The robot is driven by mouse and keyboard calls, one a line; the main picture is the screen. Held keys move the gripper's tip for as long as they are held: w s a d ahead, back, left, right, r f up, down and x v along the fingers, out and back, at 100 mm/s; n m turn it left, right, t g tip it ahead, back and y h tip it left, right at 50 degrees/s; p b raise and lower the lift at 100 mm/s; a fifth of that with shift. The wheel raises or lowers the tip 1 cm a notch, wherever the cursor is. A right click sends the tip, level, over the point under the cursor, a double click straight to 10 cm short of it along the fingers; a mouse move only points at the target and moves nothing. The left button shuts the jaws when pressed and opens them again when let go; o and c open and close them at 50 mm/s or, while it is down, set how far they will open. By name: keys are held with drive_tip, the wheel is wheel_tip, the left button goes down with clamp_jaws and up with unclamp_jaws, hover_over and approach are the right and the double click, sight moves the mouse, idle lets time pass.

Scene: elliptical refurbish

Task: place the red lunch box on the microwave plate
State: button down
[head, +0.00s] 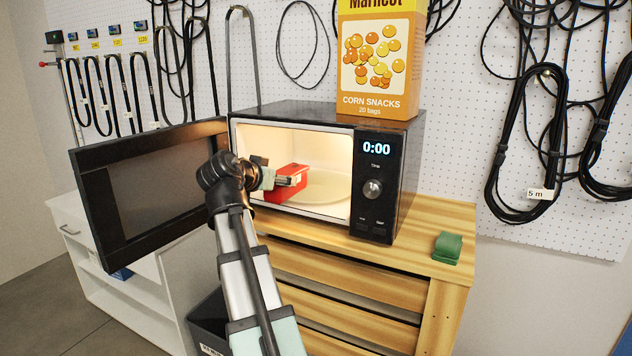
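The red lunch box (289,170) is in the mouth of the open, lit microwave (402,185), left of and partly in front of the plate. The round pale microwave plate (328,187) lies on the oven floor; its left part is hidden by the box. My gripper (287,181) reaches in from the left and appears shut on the lunch box, its fingers over the near side. Whether the box touches the plate or oven floor is hard to tell.
The microwave door (150,190) stands wide open to the left. A corn snacks box (378,60) stands on top of the microwave. A small green object (447,247) lies on the wooden cabinet (405,258) at right. Cables hang on the pegboard (460,100) behind.

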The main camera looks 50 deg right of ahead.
sight(291, 168)
drive_tip(key=w+d+p, duration=0.1)
drive_tip(key=d, duration=0.4)
drive_tip(key=d+p, duration=0.1)
drive_tip(key=d, duration=0.4)
drive_tip(key=w+d+p, duration=0.1)
drive_tip(key=d+p, duration=0.1)
drive_tip(key=d, duration=0.3)
drive_tip(key=shift+w+d+r, duration=0.15)
drive_tip(key=shift+w+d, duration=0.05)
drive_tip(key=shift+w, duration=0.15)
drive_tip(key=f+p, duration=0.2)
drive_tip(key=f, duration=0.1)
drive_tip(key=shift+d, duration=0.4)
drive_tip(key=shift+f, duration=0.4)
drive_tip(key=c, duration=0.5)
unclamp_jaws()
drive_tip(key=shift+c, duration=0.2)
drive_tip(key=o, duration=0.3)
drive_tip(key=shift+d+f, duration=0.1)
drive_tip(key=b+v, duration=0.3)
drive_tip(key=v, duration=0.9)
